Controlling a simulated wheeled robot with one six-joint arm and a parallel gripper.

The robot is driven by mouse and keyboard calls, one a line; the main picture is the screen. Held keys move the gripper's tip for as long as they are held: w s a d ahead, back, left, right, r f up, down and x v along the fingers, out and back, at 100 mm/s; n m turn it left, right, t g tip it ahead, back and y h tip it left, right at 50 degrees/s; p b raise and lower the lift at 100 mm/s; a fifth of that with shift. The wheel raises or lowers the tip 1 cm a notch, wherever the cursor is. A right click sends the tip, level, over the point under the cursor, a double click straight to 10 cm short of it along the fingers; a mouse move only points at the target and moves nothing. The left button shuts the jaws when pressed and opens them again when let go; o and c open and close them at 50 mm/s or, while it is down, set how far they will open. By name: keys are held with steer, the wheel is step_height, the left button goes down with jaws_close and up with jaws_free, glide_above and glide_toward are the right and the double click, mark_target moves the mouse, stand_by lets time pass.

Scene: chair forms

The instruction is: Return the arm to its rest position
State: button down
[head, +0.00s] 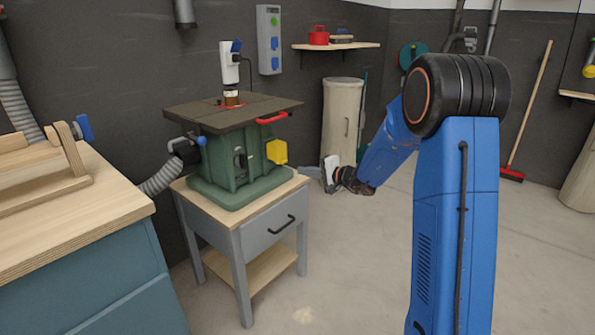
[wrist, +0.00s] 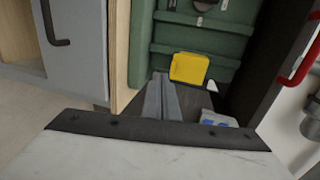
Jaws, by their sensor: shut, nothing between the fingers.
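My gripper (head: 306,171) is at the end of my blue arm (head: 393,142), just right of the green machine (head: 226,160) and its yellow box (head: 277,151) in the head view. The fingers are shut and hold nothing. In the wrist view the shut grey fingers (wrist: 161,93) point toward the yellow box (wrist: 189,68) on the green machine body. I cannot tell the exact gap between the fingertips and the machine.
A grey stand with a drawer (head: 273,221) carries the machine. A workbench (head: 73,240) is at the left. A red switch bar (head: 272,118) juts from the machine's table edge. The floor (head: 355,265) right of the stand is clear. A beige bin (head: 341,120) stands behind.

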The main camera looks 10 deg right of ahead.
steer(key=f+v, duration=0.2)
steer(key=v, duration=0.5)
steer(key=s+a+r+n+g, duration=0.2)
steer(key=s+a, duration=0.2)
steer(key=s, duration=0.4)
steer(key=s+a+r+n+g, duration=0.2)
steer(key=s+a+n+g, duration=0.15)
steer(key=s, duration=0.55)
steer(key=s+a+r+n+g, duration=0.2)
steer(key=s+a, duration=0.3)
steer(key=s, duration=0.3)
steer(key=s+d+f+n+h, duration=0.1)
steer(key=s+d+h, duration=0.3)
steer(key=s, duration=0.8)
steer(key=s+d+f+n+h, duration=0.1)
steer(key=s+d+h, duration=0.4)
steer(key=s, duration=0.7)
steer(key=shift+d+f+n, duration=0.15)
steer(key=shift+d+n, duration=0.5)
steer(key=shift+d, duration=0.35)
steer(key=shift+s, duration=0.1)
